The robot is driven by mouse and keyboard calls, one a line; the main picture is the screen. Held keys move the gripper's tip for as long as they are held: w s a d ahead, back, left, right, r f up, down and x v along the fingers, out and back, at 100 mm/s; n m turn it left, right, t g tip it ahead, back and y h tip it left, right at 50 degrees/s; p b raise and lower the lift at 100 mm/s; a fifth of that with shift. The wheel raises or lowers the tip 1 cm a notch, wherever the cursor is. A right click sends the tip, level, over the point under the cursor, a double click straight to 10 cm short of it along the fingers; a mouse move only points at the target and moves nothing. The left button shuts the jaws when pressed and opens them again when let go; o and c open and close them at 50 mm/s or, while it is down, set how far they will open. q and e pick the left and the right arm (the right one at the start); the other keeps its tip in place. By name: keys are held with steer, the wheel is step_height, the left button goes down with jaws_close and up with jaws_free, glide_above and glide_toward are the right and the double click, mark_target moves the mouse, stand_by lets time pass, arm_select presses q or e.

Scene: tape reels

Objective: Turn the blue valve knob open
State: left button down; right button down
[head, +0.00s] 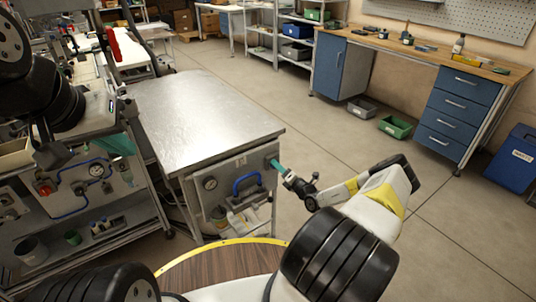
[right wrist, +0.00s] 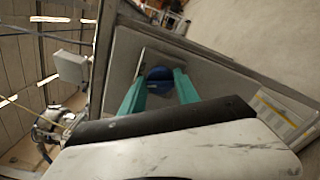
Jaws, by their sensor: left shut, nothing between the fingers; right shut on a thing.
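The blue valve knob (right wrist: 158,73) shows in the right wrist view as a round blue piece on a grey panel. The teal fingers of my right gripper (right wrist: 160,86) are on either side of it, shut on it. In the head view my right gripper (head: 273,163) reaches the upper right of the panel (head: 222,207) on the front of the metal-topped bench; the knob is mostly hidden there by the fingers. How far the knob is turned cannot be told. My left gripper (head: 115,144) is shut and empty at the left, over the neighbouring cart.
The panel also carries a round gauge (head: 210,183) and a curved blue pipe (head: 248,182). The steel benchtop (head: 200,105) is bare. A second panel with a gauge (head: 96,169) is on the left.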

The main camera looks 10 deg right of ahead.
steer(key=shift+d+m, duration=0.1)
steer(key=shift+m, duration=2.1)
steer(key=c, duration=0.9)
jaws_free()
steer(key=shift+f, duration=0.1)
steer(key=shift+s, duration=0.1)
steer(key=v, duration=0.7)
steer(key=shift+s, duration=0.25)
steer(key=shift+d, duration=0.1)
